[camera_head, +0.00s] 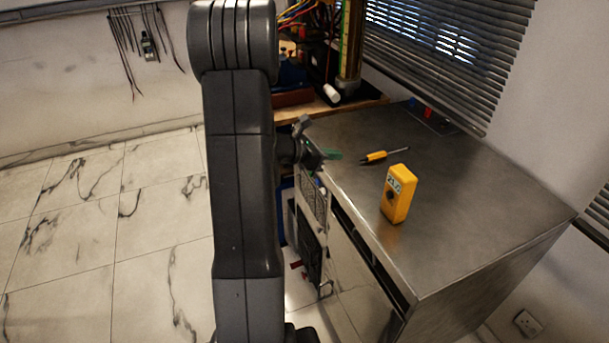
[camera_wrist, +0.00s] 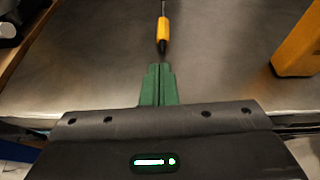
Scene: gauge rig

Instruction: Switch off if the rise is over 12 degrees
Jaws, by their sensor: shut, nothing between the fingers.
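A yellow handheld meter (camera_head: 397,195) stands upright on the metal bench, with a small light display (camera_head: 395,180) near its top and a dark round knob below. The display digits are too small to read surely. Part of the meter shows at the right edge of the wrist view (camera_wrist: 300,45). A yellow-handled probe (camera_head: 376,157) with a thin shaft lies on the bench behind the meter; its handle is ahead of my fingers in the wrist view (camera_wrist: 163,34). My gripper (camera_head: 334,155), with green fingers (camera_wrist: 160,68), is shut and empty, apart from both.
The metal bench top (camera_head: 460,200) is mostly clear. A panel with red parts (camera_head: 300,268) stands at the bench's left side, partly behind my arm. A wooden shelf with wires and equipment (camera_head: 325,85) is at the back. Window blinds (camera_head: 440,50) hang behind the bench.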

